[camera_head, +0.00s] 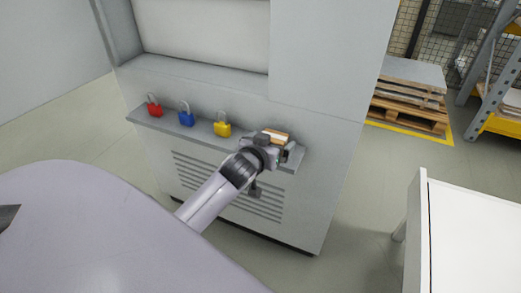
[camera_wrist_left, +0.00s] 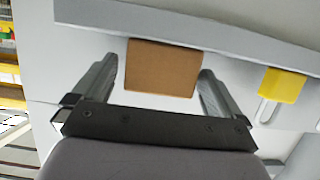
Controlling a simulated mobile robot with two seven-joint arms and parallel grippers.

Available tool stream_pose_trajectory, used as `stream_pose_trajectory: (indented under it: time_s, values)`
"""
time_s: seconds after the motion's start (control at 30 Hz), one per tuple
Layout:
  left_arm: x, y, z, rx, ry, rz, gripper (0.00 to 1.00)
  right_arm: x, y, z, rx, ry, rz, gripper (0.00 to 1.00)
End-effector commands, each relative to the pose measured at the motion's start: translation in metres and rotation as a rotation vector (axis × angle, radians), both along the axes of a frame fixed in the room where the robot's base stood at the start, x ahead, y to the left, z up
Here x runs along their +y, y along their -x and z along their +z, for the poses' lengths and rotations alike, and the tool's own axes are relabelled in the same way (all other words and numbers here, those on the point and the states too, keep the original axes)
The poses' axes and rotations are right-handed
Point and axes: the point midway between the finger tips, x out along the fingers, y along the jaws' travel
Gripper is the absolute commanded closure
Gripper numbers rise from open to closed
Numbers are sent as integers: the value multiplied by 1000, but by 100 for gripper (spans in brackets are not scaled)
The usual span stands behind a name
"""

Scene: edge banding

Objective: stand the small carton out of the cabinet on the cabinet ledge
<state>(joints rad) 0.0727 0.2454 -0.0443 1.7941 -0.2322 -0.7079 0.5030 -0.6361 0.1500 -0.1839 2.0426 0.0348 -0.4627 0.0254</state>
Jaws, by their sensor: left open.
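The small brown carton (camera_head: 277,136) is at the right end of the cabinet ledge (camera_head: 160,125), partly hidden by my left gripper (camera_head: 279,146) in the head view. In the left wrist view, which is turned upside down, the carton (camera_wrist_left: 160,68) sits against the ledge (camera_wrist_left: 230,38) between the two spread fingers of my left gripper (camera_wrist_left: 157,75). The left gripper is open around the carton. The grey cabinet (camera_head: 325,60) has an open compartment above the ledge. My right gripper is not in view.
Red (camera_head: 154,109), blue (camera_head: 186,117) and yellow (camera_head: 222,128) padlocks stand along the ledge left of the carton; the yellow one is nearest. A white table (camera_head: 475,235) is at the lower right. Pallets (camera_head: 405,110) lie behind the cabinet. Floor between cabinet and table is clear.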

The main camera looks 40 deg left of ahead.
Motion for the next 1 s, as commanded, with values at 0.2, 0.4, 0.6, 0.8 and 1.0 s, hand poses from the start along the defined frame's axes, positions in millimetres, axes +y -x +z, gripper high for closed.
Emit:
stream_pose_trajectory:
  time_s: [0.2,0.4,0.6,0.8,1.0]
  values:
    - [-8,36,15,1,1,1,0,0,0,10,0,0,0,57]
    - [-15,67,26,2,2,3,0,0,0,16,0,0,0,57]
    - [-20,87,33,0,0,2,0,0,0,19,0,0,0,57]
    - [-36,104,12,48,-3,-52,0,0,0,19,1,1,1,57]
    - [-97,164,-70,200,6,-277,0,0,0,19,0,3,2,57]
